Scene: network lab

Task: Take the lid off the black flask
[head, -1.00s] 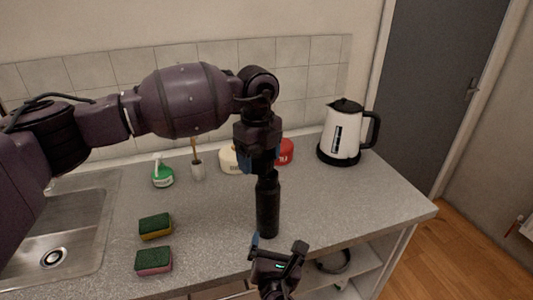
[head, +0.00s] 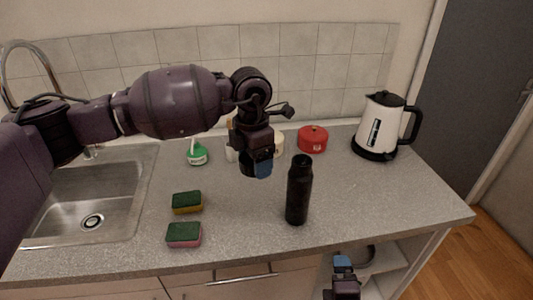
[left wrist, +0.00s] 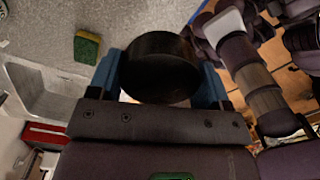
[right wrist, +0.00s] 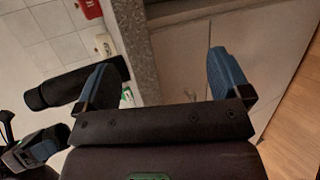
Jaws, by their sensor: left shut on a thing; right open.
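The black flask (head: 298,195) stands upright on the grey counter, with its narrower top uncovered. It also shows in the right wrist view (right wrist: 70,88), left of the fingers. My left gripper (head: 257,168) is shut on the black round lid (left wrist: 157,68), which sits between its blue fingers in the left wrist view. It holds the lid in the air, left of the flask and apart from it. My right gripper (head: 344,264) is open and empty, low in front of the counter edge; its blue fingers (right wrist: 160,80) are spread with nothing between them.
Two sponges (head: 187,202) (head: 184,235) lie on the counter left of the flask, near the sink (head: 75,205). A red pot (head: 313,139), a green-and-white bottle (head: 196,153) and a white kettle (head: 383,125) stand behind. The counter right of the flask is clear.

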